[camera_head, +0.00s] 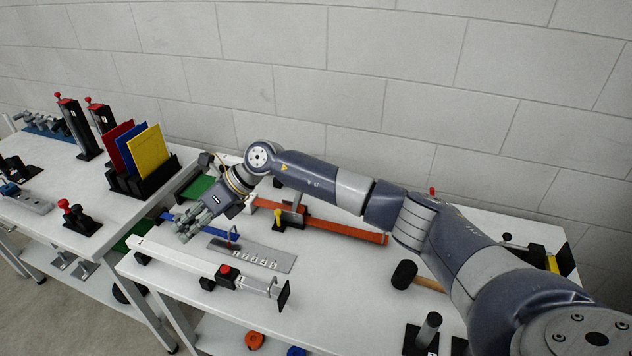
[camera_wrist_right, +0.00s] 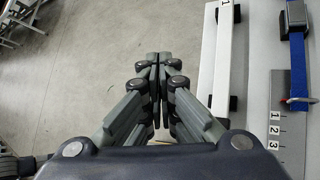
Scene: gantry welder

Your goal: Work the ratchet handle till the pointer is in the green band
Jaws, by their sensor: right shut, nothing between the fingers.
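My right gripper (camera_head: 184,230) reaches in from the right over the left end of the nearer bench. Its fingers are shut and empty, and they also show in the right wrist view (camera_wrist_right: 153,62). In the right wrist view a blue strap (camera_wrist_right: 298,65) runs through a dark fitting (camera_wrist_right: 292,20), which may be the ratchet. A small red-orange pointer-like piece (camera_wrist_right: 298,101) lies across the strap, beside a grey numbered plate (camera_wrist_right: 275,135). The numbered plate (camera_head: 250,256) also shows in the head view, right of my gripper. I cannot make out a green band. My left gripper is out of view.
A white bar (camera_head: 175,256) with a red-buttoned clamp (camera_head: 226,274) lies along the bench front. An orange bar (camera_head: 345,231) and a mallet (camera_head: 404,274) are farther right. The left bench holds a rack of coloured panels (camera_head: 148,180). Open floor (camera_wrist_right: 60,80) lies below my fingers.

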